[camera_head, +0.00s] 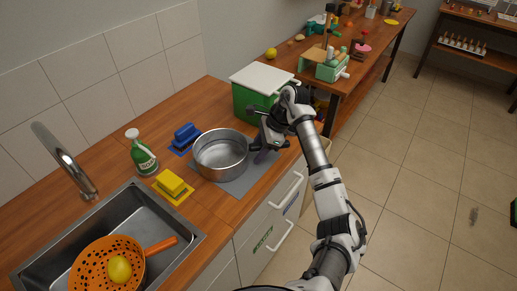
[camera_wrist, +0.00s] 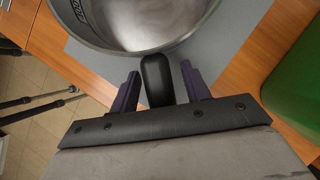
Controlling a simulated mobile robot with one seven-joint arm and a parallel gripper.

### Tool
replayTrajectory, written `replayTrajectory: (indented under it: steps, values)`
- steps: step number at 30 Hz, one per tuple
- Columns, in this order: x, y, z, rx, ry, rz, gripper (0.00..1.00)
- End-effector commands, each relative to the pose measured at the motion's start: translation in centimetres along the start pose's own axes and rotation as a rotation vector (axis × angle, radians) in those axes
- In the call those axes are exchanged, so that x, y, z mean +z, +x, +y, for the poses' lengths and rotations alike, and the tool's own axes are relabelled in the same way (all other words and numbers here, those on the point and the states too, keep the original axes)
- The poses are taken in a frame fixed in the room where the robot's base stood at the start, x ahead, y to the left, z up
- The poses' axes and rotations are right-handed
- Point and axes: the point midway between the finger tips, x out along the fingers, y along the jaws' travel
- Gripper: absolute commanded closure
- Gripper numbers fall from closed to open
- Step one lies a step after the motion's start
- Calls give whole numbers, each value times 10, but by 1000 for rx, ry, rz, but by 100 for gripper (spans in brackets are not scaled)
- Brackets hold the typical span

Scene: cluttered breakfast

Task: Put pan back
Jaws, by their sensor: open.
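The pan (camera_head: 221,155) is a round silver metal pan standing upright on a grey mat (camera_head: 238,186) on the wooden counter. Its inside looks empty. In the wrist view the pan (camera_wrist: 142,18) fills the top, and its black handle (camera_wrist: 157,80) points toward my gripper. My gripper (camera_head: 258,148) is at the right side of the pan in the head view. In the wrist view my gripper (camera_wrist: 159,88) is open, with one dark finger on each side of the handle and visible gaps between. In the head view the handle is hidden by my gripper.
A green bin with a white lid (camera_head: 262,80) stands close behind my gripper. The sink (camera_head: 180,231) holds an orange colander (camera_head: 95,262) with a yellow fruit.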

Motion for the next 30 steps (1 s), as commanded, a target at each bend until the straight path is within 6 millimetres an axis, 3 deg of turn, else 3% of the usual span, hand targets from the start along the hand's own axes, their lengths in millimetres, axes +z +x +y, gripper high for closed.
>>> replayTrajectory:
  steps: [5,18,24,30]
  values:
    - [-2,-16,-1,-3,-1,3,53]
    - [-1,-99,0,-3,0,3,53]
    - [0,-118,0,0,0,0,53]
    - [1,-122,0,0,0,0,53]
